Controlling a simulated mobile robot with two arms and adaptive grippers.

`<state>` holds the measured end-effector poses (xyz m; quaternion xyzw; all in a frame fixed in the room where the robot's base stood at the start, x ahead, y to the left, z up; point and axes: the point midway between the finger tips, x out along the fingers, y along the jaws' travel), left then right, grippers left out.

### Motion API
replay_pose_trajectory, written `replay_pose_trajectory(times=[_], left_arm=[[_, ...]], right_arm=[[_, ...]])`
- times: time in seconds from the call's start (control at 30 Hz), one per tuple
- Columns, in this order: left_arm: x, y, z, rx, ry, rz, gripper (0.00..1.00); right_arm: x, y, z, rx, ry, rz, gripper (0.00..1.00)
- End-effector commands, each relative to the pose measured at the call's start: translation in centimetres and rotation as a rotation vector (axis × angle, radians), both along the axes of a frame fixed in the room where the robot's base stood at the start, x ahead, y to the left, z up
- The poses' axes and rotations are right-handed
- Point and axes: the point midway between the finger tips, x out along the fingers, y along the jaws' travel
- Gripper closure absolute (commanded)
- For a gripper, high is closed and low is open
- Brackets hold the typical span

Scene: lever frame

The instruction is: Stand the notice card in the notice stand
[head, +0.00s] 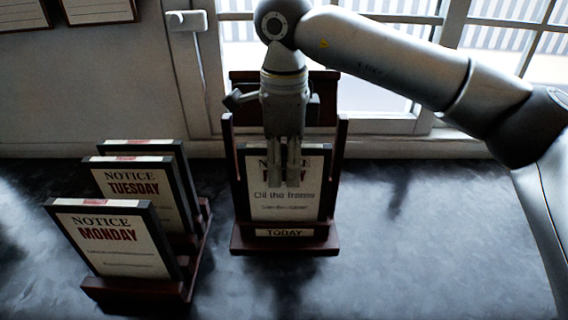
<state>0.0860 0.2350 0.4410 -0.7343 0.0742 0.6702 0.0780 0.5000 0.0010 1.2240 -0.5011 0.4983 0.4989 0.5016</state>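A notice card (262,207) with a dark frame and a white face reading "Oil the frame" stands in the dark red wooden notice stand (285,246), between its two side posts and above the "TODAY" label. It looks upright, leaning slightly back. My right gripper (283,183) points straight down, its two fingers close together and overlapping the card's upper middle. The fingers hide part of the card's heading. Whether they touch or grip the card cannot be told. My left gripper is not in view.
A dark wooden rack (135,291) at the left holds the Monday card (105,245), the Tuesday card (130,182) and another card behind. A window and its sill run along the back. The dark worktop (430,250) is clear at the right.

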Motion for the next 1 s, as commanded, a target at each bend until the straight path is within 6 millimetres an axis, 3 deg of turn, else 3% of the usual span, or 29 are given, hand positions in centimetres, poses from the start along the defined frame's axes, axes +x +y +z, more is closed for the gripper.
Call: replay_pose_trajectory(times=[0.47,1.0], left_arm=[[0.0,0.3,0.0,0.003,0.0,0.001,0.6],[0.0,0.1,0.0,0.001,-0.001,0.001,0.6]], right_arm=[[0.0,0.0,0.9,0.0,-0.002,-0.001,0.61],[0.0,0.0,10.8,-0.001,-0.003,-0.002,0.61]])
